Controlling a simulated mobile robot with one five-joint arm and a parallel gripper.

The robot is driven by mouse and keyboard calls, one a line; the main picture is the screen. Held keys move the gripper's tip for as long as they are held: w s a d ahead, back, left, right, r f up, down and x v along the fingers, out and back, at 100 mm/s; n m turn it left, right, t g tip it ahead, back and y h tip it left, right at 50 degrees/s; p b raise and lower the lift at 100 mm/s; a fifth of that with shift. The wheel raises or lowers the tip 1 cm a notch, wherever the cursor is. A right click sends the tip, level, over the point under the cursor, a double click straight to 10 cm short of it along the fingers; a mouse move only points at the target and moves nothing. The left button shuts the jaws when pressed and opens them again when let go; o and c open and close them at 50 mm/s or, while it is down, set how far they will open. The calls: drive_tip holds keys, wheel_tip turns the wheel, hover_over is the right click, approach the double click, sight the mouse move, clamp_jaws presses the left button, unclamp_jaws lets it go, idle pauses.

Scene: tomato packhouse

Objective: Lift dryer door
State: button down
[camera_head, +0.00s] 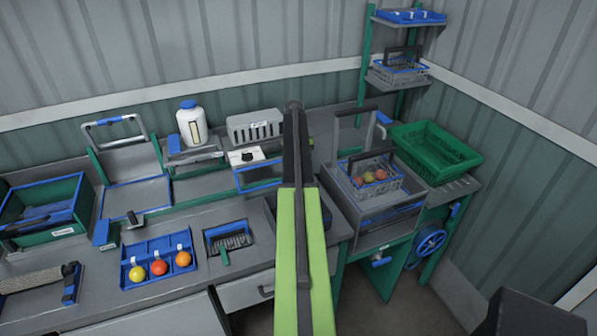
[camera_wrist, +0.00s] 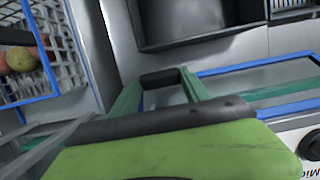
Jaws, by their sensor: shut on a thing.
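The dryer door looks to be the blue-framed clear panel (camera_head: 258,176) in the middle of the bench, below a white box with a dark knob (camera_head: 247,156). My arm covers its right part. In the wrist view its blue and green frame (camera_wrist: 256,90) runs to the right of my gripper (camera_wrist: 160,80). My gripper is shut on the door, but the exact spot of the grip is hard to see. In the head view my arm hides the gripper. I cannot tell how far the door is lifted.
A wire basket with tomatoes (camera_head: 392,183) sits in a grey machine to the right. A green crate (camera_head: 435,150) is beyond it. A white bottle (camera_head: 190,122) and a grey crate (camera_head: 256,127) stand behind. A blue tray (camera_head: 160,251) with three tomatoes is front left.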

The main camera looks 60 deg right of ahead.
drive_tip(key=shift+w, duration=0.2)
drive_tip(key=c, duration=0.6)
unclamp_jaws()
drive_tip(key=shift+c, duration=0.2)
drive_tip(key=shift+o, duration=0.6)
drive_tip(key=shift+s, duration=0.1)
